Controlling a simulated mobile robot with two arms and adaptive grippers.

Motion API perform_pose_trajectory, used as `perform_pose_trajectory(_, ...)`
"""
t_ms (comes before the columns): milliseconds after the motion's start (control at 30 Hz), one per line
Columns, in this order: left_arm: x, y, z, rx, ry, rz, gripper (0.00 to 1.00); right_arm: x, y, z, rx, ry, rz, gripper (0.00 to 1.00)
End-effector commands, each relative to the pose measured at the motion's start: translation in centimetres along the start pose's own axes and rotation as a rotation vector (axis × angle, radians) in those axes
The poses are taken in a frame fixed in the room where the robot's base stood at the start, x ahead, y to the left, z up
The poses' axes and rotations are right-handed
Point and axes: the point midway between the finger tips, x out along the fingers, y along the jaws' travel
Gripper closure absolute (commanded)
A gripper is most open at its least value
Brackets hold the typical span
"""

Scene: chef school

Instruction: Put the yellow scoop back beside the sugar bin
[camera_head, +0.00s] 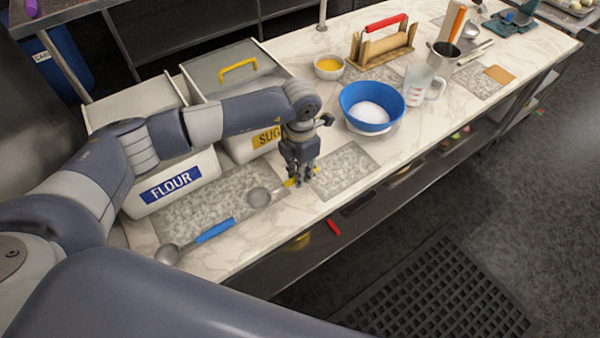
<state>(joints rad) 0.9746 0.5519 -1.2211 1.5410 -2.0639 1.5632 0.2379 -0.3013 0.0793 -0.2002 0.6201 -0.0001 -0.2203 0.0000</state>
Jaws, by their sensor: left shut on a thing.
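My left gripper (300,182) is over the counter in front of the sugar bin (240,148). It is shut on the yellow handle of the yellow scoop (259,197). The scoop's grey metal bowl points left, low over or on the grey mat; I cannot tell whether it touches. The sugar bin has a yellow label, partly hidden by my left arm, and a grey lid with a yellow handle. My right gripper is not in view.
The flour bin (185,185) stands left of the sugar bin. A blue-handled scoop (214,231) lies near the front edge. A blue bowl (354,94) of white powder, a measuring jug (416,86) and a small bowl (328,73) stand to the right. A bare grey mat (350,168) lies right of my gripper.

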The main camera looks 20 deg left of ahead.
Motion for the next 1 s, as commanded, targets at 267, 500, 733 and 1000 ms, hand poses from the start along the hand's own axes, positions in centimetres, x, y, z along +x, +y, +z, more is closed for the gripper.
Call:
perform_pose_trajectory(267, 2.2, 0.0, -0.1, 0.0, 0.001, 0.001, 1.0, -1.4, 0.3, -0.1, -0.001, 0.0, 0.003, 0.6)
perform_pose_trajectory(500, 2.5, 0.0, -0.1, -0.001, 0.001, 0.001, 1.0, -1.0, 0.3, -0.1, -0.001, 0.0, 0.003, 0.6)
perform_pose_trajectory(733, 2.5, 0.0, -0.1, -0.001, 0.001, 0.0, 0.61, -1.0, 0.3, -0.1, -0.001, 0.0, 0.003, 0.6)
perform_pose_trajectory(1000, 2.3, 0.0, -0.1, -0.001, 0.001, 0.0, 0.61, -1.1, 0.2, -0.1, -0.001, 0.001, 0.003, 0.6)
